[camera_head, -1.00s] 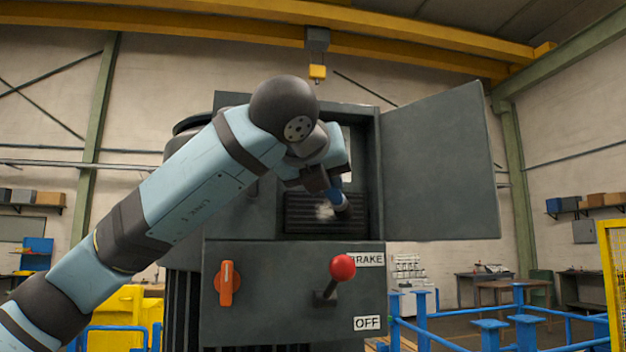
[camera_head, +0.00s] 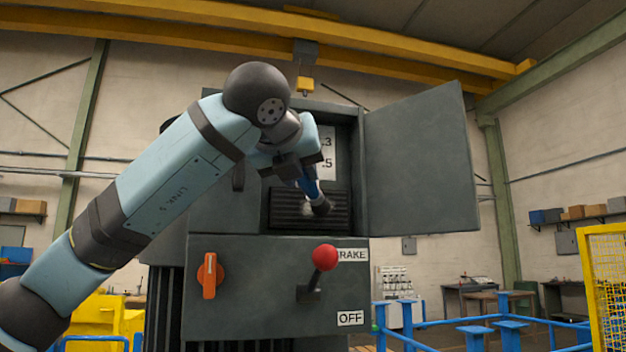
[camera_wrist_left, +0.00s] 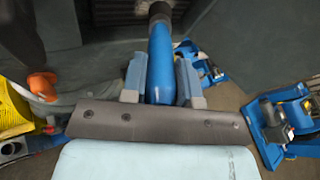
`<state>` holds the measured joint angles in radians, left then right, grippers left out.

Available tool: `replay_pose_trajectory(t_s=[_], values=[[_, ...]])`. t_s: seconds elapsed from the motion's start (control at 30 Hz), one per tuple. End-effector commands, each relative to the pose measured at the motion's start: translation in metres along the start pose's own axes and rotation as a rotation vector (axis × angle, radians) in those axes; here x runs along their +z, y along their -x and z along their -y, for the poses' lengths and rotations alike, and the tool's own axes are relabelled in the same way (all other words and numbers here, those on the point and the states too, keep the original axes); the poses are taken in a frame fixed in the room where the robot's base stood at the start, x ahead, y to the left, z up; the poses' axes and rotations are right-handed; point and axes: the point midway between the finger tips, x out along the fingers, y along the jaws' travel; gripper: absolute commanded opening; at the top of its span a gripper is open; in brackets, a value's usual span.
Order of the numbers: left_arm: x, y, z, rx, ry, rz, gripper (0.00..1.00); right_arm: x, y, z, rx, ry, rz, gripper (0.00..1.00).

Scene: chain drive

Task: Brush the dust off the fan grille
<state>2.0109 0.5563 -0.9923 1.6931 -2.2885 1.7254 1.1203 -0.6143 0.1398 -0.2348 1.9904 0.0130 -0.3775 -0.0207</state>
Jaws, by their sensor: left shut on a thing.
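The fan grille (camera_head: 285,218) is a dark slatted panel low inside the open cabinet. A small pale dust patch (camera_head: 306,208) shows on it, beside the brush head. My left gripper (camera_head: 301,172) is in front of the cabinet opening, shut on the blue handle of a brush (camera_head: 310,186). The brush tilts down to the right, its dark head (camera_head: 322,206) over the grille; I cannot tell whether the bristles touch. In the left wrist view the blue handle (camera_wrist_left: 162,65) lies between the two fingers. My right gripper is out of view.
The cabinet door (camera_head: 418,160) stands open to the right. Below the opening are an orange switch (camera_head: 209,275) and a red-knobbed lever (camera_head: 324,258) that sticks out from the front panel. A white label (camera_head: 327,150) is inside the cabinet.

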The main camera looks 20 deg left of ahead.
Motion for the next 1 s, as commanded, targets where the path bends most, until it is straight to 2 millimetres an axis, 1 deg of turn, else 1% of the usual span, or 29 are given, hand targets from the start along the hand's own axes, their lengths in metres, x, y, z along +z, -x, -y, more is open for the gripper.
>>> replay_pose_trajectory(t_s=[0.17,0.5,0.6,0.87,1.0], values=[[0.0,0.002,-0.006,0.002,0.002,0.0,0.04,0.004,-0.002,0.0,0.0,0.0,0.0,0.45],[0.0,0.017,-0.029,0.002,0.003,0.001,0.04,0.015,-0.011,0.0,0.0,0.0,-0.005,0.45],[0.001,0.02,-0.033,0.001,0.002,0.0,0.04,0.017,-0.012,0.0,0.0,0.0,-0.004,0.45],[0.002,0.021,-0.033,0.0,0.001,0.0,0.04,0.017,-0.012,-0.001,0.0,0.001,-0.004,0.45],[-0.002,0.027,-0.029,-0.001,0.0,0.001,0.04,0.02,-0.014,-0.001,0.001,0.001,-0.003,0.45]])
